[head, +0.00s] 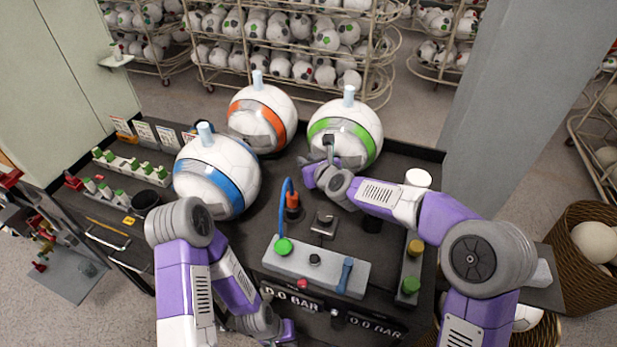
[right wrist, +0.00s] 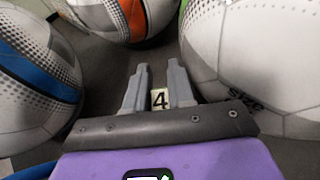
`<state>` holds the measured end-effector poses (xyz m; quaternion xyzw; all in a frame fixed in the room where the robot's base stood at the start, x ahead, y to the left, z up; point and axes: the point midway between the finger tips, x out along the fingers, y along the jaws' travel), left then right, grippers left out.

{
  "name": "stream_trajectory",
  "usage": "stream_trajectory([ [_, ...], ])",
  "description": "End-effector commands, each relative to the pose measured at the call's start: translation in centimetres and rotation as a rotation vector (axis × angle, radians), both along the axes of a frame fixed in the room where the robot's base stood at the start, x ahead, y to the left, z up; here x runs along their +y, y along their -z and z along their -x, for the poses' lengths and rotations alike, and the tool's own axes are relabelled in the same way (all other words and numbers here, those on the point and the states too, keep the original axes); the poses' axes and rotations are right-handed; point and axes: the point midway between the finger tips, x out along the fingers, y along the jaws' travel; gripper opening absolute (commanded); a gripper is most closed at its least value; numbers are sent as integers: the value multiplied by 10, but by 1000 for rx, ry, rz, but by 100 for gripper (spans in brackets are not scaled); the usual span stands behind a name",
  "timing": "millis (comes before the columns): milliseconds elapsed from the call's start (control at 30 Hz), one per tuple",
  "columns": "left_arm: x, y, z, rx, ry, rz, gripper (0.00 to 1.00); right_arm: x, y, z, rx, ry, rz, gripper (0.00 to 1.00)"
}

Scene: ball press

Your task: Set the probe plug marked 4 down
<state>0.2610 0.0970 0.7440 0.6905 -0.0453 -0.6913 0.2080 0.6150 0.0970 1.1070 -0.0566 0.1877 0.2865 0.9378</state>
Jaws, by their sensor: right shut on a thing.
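My right gripper (head: 330,152) is in front of the green-striped ball, its fingers close to the ball in the head view. In the right wrist view my right gripper (right wrist: 160,88) is shut on the probe plug marked 4 (right wrist: 159,99). Only the plug's white label with a black 4 shows clearly between the fingers; most of its body is hidden. I cannot tell whether it touches anything below. My left gripper (head: 284,329) is low at the front of the bench; its fingers are too hidden to judge.
Blue-striped (head: 218,177), orange-striped (head: 262,118) and green-striped (head: 346,132) balls stand on the dark bench. A grey control box (head: 315,268) is at the front. A blue cable with an orange part (head: 292,201) stands behind it. A small rail (head: 411,268) is at right.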

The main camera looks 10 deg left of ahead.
Motion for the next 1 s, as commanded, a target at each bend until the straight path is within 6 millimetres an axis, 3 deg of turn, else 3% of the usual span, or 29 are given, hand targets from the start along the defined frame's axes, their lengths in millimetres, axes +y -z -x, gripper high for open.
stream_trajectory([
  [367, 0, 11, 0, -1, 0, 0, 0, 0, 48, 0, -1, 0, -1, 0],
  [867, 0, 16, 0, -1, 0, 0, 0, -1, 55, -4, -2, 0, -2, 0],
  [900, 0, 14, 0, 0, 0, 0, 0, -1, 54, -3, -2, 0, 0, 29],
  [933, 0, 14, 0, 0, 0, 0, 0, -1, 54, -4, -2, 0, 0, 33],
  [1000, 0, 14, 0, -1, 0, 0, 0, -1, 54, -3, -2, 0, 0, 33],
])
